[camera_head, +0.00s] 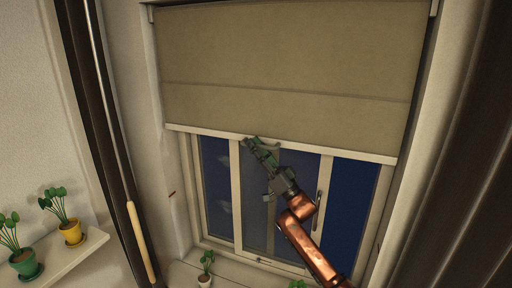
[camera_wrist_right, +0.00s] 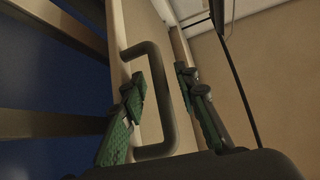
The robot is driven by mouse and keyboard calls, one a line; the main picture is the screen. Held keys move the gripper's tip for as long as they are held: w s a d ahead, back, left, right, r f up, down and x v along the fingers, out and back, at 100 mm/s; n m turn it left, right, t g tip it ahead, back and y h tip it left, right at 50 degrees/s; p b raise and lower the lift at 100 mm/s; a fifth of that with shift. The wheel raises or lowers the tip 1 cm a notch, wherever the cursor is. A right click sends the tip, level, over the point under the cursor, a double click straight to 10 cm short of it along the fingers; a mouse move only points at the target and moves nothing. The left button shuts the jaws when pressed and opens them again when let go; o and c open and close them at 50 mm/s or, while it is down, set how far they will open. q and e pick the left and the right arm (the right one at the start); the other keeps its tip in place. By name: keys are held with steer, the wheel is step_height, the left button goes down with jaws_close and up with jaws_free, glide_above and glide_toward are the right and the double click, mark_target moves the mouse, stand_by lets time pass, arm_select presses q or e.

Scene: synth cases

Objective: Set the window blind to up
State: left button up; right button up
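The window blind (camera_head: 290,70) is a beige sheet over the upper part of the window. Its pale bottom rail (camera_head: 350,154) hangs about halfway down, tilted in the picture. My right gripper (camera_head: 257,143) is at this rail, left of its middle. In the right wrist view, a dark D-shaped handle (camera_wrist_right: 163,85) stands out from the pale rail. The green-padded fingers of my right gripper (camera_wrist_right: 160,80) are apart on either side of the handle's bar, one finger inside the loop. Gaps show beside the bar. My left gripper is not in view.
Dark curtains (camera_head: 480,150) hang on both sides. A shelf (camera_head: 75,255) at left holds a yellow pot (camera_head: 71,233) and a green pot (camera_head: 25,264) with plants. A small potted plant (camera_head: 206,270) stands at the sill. The window panes (camera_head: 215,185) are below the rail.

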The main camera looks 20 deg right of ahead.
steer(key=v, duration=1.2)
steer(key=shift+d+r, duration=0.15)
